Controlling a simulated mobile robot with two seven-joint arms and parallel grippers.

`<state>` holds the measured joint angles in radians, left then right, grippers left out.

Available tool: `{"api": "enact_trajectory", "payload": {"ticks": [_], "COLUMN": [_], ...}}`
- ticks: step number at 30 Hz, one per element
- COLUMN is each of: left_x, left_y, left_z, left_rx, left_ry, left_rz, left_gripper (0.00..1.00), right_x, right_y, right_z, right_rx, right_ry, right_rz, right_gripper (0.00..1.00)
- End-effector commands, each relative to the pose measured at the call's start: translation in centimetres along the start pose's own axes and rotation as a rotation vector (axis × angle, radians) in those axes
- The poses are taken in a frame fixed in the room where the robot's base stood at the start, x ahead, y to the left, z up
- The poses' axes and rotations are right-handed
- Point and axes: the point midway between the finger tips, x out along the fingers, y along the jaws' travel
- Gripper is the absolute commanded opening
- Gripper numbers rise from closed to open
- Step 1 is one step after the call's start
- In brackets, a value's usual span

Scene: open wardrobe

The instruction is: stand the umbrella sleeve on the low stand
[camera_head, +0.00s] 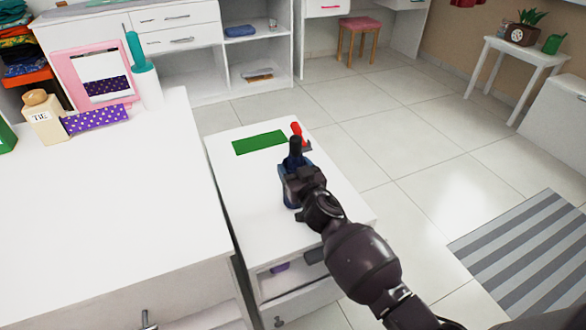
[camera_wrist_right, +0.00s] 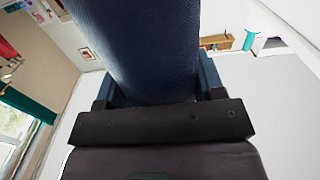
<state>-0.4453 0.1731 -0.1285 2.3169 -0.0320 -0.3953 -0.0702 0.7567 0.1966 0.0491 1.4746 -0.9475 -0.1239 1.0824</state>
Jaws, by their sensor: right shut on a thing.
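A dark upright handle-like part (camera_head: 295,148) rises above the gripper. In the right wrist view the dark blue sleeve (camera_wrist_right: 140,50) fills the upper middle, between the jaws. My right gripper is shut on it. The low stand (camera_head: 232,192) is white; the sleeve is over its right part, roughly upright. My gripper hides the sleeve's lower end, so I cannot tell whether it touches the top. My left gripper is not in view.
A green mat (camera_head: 260,142) lies on the stand's far part, with a red-topped item (camera_head: 297,130) beside it. Open floor lies right.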

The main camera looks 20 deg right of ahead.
Motion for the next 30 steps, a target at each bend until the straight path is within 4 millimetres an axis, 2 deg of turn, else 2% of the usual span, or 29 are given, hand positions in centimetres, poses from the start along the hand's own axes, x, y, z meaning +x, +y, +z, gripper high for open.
{"api": "enact_trajectory", "payload": {"ticks": [3,9,10,14,25,30], "left_x": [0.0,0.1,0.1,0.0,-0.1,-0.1], "left_y": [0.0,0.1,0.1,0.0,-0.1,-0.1], "left_z": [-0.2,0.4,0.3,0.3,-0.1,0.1], "left_rx": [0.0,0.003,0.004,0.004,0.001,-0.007], "left_ry": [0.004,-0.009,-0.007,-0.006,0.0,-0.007], "left_rz": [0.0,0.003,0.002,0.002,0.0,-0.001], "left_gripper": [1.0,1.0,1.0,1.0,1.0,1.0], "right_x": [0.1,0.0,0.0,0.0,0.1,-1.7], "right_y": [0.0,0.0,0.0,0.0,0.0,0.0], "right_z": [-0.4,0.3,0.2,0.1,-0.5,-0.4], "right_rx": [0.0,0.001,0.0,0.0,-0.001,0.001], "right_ry": [0.005,0.001,0.001,0.002,0.005,0.003], "right_rz": [0.0,0.0,0.0,0.0,0.0,0.0], "right_gripper": [0.27,0.27,0.67,0.87,0.88,0.88]}}
